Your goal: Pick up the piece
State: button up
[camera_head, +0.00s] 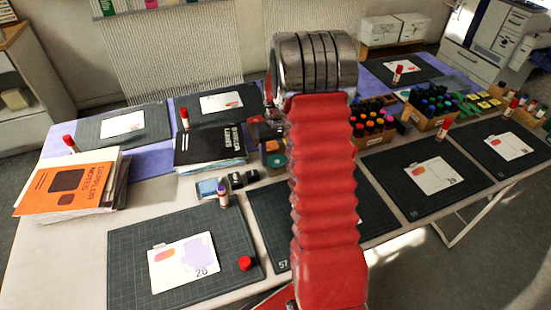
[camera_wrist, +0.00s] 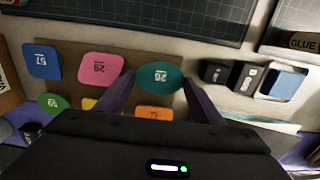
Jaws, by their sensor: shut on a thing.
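The teal rounded piece marked 26 (camera_wrist: 160,78) is between the two purple-grey fingers of my gripper (camera_wrist: 158,84) in the wrist view. The fingers touch its sides and are shut on it. It is over or on a brown board or tray (camera_wrist: 140,48); I cannot tell whether it is lifted. A blue piece marked 57 (camera_wrist: 42,61) and a pink piece marked 29 (camera_wrist: 100,69) lie to its left. Green (camera_wrist: 54,102), yellow (camera_wrist: 90,103) and orange (camera_wrist: 154,113) pieces lie nearer, partly hidden by my gripper. In the head view my red arm hides much of the gripper.
A card marked 26 (camera_head: 184,266) lies on a dark mat (camera_head: 130,245) at the front left, with a red cap (camera_head: 245,263) beside it. Black blocks (camera_head: 237,180) and a glue stick (camera_head: 222,194) stand behind that mat. Orange books (camera_head: 70,190) are at left; crowded marker boxes (camera_head: 372,130) at right.

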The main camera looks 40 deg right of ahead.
aim_at(276, 160)
notch_tip(276, 160, up, 10)
dwell(0.5)
dwell(0.4)
jog(key=w+a+f+n, duration=0.1)
jog(key=w+a+n, duration=0.1)
jog(key=a, duration=2.4)
jog(key=shift+w+a+n, duration=0.3)
jog(key=shift+w+n, duration=0.1)
jog(key=shift+f, duration=0.1)
